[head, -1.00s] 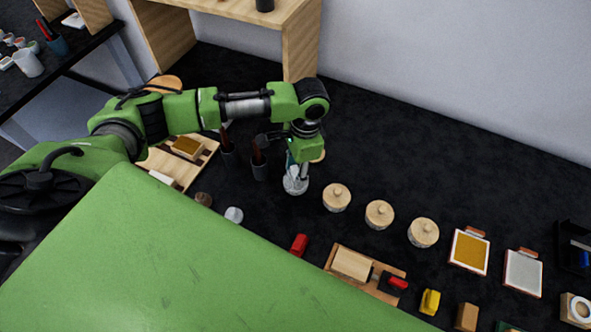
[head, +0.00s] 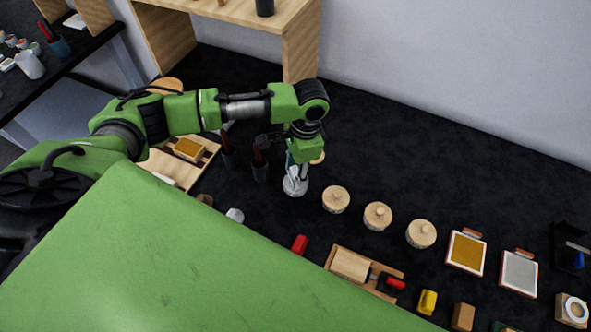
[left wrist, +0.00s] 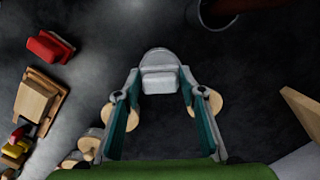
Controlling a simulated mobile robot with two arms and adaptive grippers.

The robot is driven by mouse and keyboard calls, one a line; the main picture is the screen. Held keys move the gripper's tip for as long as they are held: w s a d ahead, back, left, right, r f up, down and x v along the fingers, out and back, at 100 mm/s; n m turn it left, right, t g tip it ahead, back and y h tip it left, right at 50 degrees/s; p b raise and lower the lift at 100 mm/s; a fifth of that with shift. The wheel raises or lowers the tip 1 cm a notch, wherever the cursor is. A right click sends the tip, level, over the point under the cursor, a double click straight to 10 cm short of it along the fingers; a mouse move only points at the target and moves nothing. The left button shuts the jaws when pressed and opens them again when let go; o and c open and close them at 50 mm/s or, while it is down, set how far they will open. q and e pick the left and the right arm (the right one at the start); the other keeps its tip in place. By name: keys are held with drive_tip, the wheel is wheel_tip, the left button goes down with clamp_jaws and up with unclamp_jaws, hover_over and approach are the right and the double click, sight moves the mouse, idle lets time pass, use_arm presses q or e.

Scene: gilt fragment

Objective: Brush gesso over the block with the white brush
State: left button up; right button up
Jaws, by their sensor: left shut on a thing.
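My left gripper (head: 297,180) points down over the black table. In the left wrist view its teal-lined fingers (left wrist: 160,85) are closed on a pale grey-white piece, which I take for the white brush (left wrist: 158,82). A rounded pale rim shows just beyond it. In the head view the brush is mostly covered by the gripper. A plain pale wooden block (head: 350,265) lies on a wooden board to the right and nearer to me; the block also shows at the left of the left wrist view (left wrist: 33,102). My right gripper is out of view.
Several round wooden-lidded pots (head: 377,215) stand right of the gripper. Dark cups with red-handled tools (head: 260,168) stand close on its left. My green body hides the near table.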

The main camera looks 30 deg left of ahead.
sight(294, 172)
use_arm(q)
drive_tip(key=shift+r+p, duration=2)
drive_tip(key=shift+r, duration=1)
drive_tip(key=shift+d+b, duration=0.15)
drive_tip(key=shift+b, duration=0.35)
drive_tip(key=s+d+r+n+h+b, duration=0.1)
drive_tip(key=s+d+r+n+b, duration=0.2)
drive_tip(key=b, duration=1)
drive_tip(key=s+r+n, duration=0.2)
drive_tip(key=s+n, duration=0.3)
drive_tip(key=shift+s+d+b, duration=0.2)
drive_tip(key=shift+s+b, duration=0.1)
